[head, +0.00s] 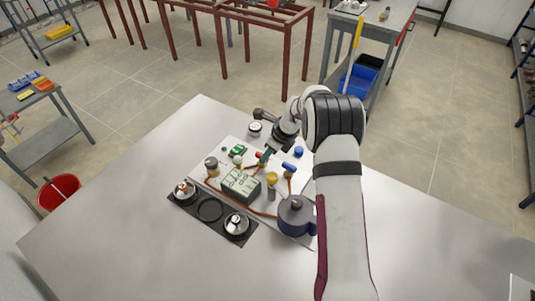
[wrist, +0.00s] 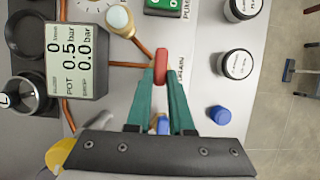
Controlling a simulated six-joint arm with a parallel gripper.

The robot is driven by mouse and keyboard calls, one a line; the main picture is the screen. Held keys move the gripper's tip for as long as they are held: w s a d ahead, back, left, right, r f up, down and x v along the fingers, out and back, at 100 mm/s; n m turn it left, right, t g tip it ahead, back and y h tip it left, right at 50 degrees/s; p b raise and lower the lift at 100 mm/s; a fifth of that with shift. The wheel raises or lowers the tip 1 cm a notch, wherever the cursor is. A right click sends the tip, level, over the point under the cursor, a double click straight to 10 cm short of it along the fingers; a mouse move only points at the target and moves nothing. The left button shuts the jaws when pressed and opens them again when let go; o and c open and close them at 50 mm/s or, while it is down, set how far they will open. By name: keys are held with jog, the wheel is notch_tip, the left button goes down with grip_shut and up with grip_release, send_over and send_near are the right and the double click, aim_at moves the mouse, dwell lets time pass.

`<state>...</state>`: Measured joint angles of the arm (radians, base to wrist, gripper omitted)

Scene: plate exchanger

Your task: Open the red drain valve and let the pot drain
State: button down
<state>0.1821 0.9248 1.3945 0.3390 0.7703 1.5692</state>
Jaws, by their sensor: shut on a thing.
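The red drain valve handle (wrist: 161,66) is between the tips of my gripper (wrist: 161,76), whose green fingers are closed on it. The handle lies lengthwise in the wrist view, roughly crosswise to the copper pipe ending beside it. A partly hidden DRAIN label is beside it. In the head view the red handle (head: 261,155) shows beside my gripper (head: 266,157). The display (wrist: 74,58) reads POT 0.5 bar, with 0.0 bar below. A dark blue-grey lidded vessel (head: 296,215), perhaps the pot, stands at the panel's front right, partly behind my arm.
A blue valve handle (head: 289,167) is close to the red one; its end shows between my fingers. A blue cap (wrist: 220,115) and two dark jars with white lids (wrist: 236,65) are near. A black three-place holder (head: 210,210) lies in front. The table's left side is clear.

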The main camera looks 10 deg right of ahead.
jog(key=n, duration=0.2)
jog(key=n+g, duration=0.1)
jog(key=n, duration=0.1)
jog(key=w+n+g+y, duration=0.1)
jog(key=shift+d+n, duration=0.25)
jog(key=shift+n, duration=0.15)
jog(key=shift+w+n+g, duration=0.15)
jog(key=shift+n+g, duration=0.25)
jog(key=shift+n, duration=0.7)
jog(key=shift+w+n+g, duration=0.15)
jog(key=shift+n+g, duration=0.25)
jog(key=shift+n, duration=0.7)
jog(key=c, duration=0.8)
grip_release()
